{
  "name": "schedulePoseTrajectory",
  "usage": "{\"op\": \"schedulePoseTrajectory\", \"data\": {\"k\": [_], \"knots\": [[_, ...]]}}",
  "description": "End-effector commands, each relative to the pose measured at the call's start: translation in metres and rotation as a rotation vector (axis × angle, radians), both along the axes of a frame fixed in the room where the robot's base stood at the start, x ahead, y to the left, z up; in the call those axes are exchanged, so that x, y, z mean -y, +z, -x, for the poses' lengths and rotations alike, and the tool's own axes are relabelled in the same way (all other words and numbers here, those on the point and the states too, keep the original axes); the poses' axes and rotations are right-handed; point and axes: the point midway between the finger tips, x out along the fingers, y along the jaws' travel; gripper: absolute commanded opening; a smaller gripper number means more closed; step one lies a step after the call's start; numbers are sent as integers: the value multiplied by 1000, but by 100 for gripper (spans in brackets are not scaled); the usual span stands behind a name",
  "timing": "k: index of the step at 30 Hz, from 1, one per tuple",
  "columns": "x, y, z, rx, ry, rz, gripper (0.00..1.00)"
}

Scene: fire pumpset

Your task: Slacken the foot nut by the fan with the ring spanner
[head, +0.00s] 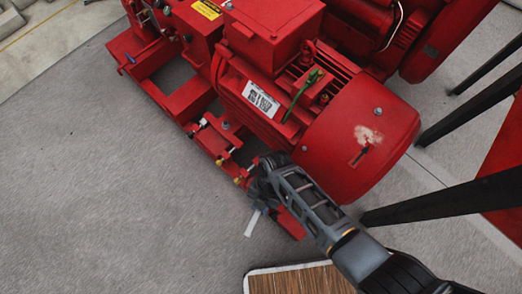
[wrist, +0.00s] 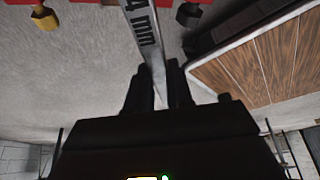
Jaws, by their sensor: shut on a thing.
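My gripper (head: 262,192) is shut on the ring spanner (wrist: 146,35), a grey steel bar with "mm" lettering. In the wrist view the spanner runs up from between my fingers (wrist: 160,85) and leaves the top edge, so its far end is out of view. In the head view a pale end of the spanner (head: 252,223) sticks out below my gripper. The red motor with its rounded fan cover (head: 355,135) stands beside my gripper on a red base rail (head: 291,222). The foot nut by the fan is not visible; I cannot tell whether the spanner's ring is on it.
Brass-coloured bolt ends (head: 238,181) line the rail; one shows in the wrist view (wrist: 45,18). A wooden-topped surface (head: 300,281) lies close below my arm. Dark posts (head: 440,203) stand at the right. The grey floor (head: 110,200) at left is clear.

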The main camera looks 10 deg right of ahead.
Motion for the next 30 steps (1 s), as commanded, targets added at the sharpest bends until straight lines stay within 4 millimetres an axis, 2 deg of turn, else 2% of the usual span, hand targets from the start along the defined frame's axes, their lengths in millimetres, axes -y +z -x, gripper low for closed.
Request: {"op": "schedulePoseTrajectory", "data": {"k": [30], "knots": [[0,-23,0,1,0,-1,0]]}}
